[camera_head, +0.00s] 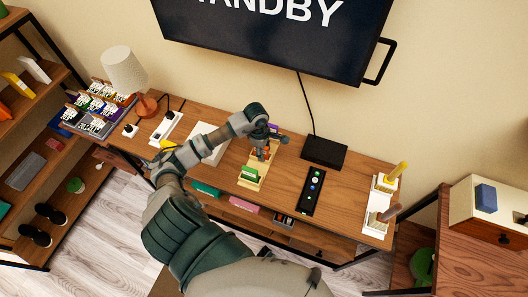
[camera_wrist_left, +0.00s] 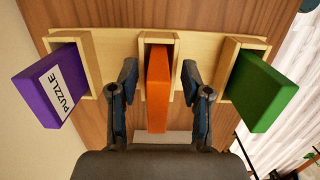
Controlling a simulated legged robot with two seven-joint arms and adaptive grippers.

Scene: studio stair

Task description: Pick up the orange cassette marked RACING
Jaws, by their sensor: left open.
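The orange cassette (camera_wrist_left: 158,85) stands in the middle slot of a light wooden holder (camera_wrist_left: 107,45). Its RACING marking is not visible. A purple cassette (camera_wrist_left: 52,86) marked PUZZLE is in the slot to the left, and a green one (camera_wrist_left: 260,92) is in the slot to the right. My left gripper (camera_wrist_left: 159,80) is open, with one finger on each side of the orange cassette and gaps between. In the head view my left gripper (camera_head: 266,146) is over the holder (camera_head: 245,185) and partly hides the orange cassette. My right gripper is not in view.
The holder is on a wooden desk (camera_head: 213,115). A black box (camera_head: 324,152) and a black strip with buttons (camera_head: 313,192) are to its right. A lamp (camera_head: 125,70) stands at the left. A screen (camera_head: 280,30) is on the wall above.

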